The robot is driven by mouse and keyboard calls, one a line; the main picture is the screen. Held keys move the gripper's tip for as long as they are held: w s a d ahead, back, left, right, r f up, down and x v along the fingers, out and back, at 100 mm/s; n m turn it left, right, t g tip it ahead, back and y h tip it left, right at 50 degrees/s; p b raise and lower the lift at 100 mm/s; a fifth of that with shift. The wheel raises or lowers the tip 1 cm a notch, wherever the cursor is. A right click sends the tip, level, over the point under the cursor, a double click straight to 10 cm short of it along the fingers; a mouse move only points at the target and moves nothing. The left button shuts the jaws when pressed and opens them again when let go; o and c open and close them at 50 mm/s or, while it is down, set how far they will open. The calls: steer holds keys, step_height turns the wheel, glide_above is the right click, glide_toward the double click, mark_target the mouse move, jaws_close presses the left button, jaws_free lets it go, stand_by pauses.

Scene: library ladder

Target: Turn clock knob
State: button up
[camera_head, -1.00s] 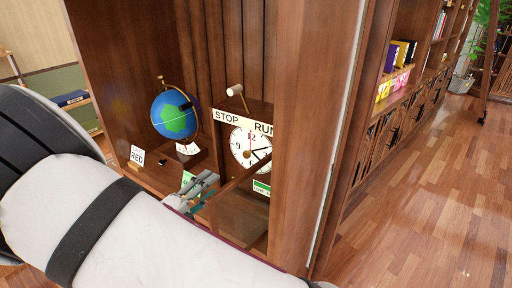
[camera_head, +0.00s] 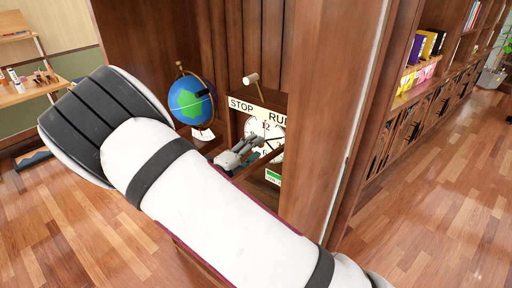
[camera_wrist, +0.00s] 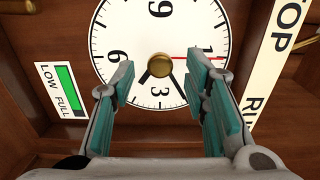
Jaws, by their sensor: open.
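The clock (camera_head: 262,138) has a white face with black numbers and sits in a wooden case in the cabinet. Its face fills the upper middle of the wrist view (camera_wrist: 120,30), rotated. A round brass knob (camera_wrist: 159,64) is at the face's centre, with black hands and a thin red hand around it. My gripper (camera_wrist: 163,88) is open in front of the face, its teal-padded fingers on either side of the knob's line, with nothing between them. Whether the fingertips reach the knob's depth is unclear. In the head view my gripper (camera_head: 252,148) covers part of the face.
A STOP/RUN plate (camera_head: 243,105) lies above the face, with a lever with a pale knob (camera_head: 251,79) over it. A LOW/FULL gauge (camera_wrist: 62,90) is beside the face. A globe (camera_head: 190,101) stands left. The cabinet's side panel (camera_head: 325,120) is close on the right.

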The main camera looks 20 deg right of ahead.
steer(key=shift+w+d, duration=0.35)
steer(key=shift+d, duration=0.15)
jaws_close()
steer(key=shift+m, duration=0.3)
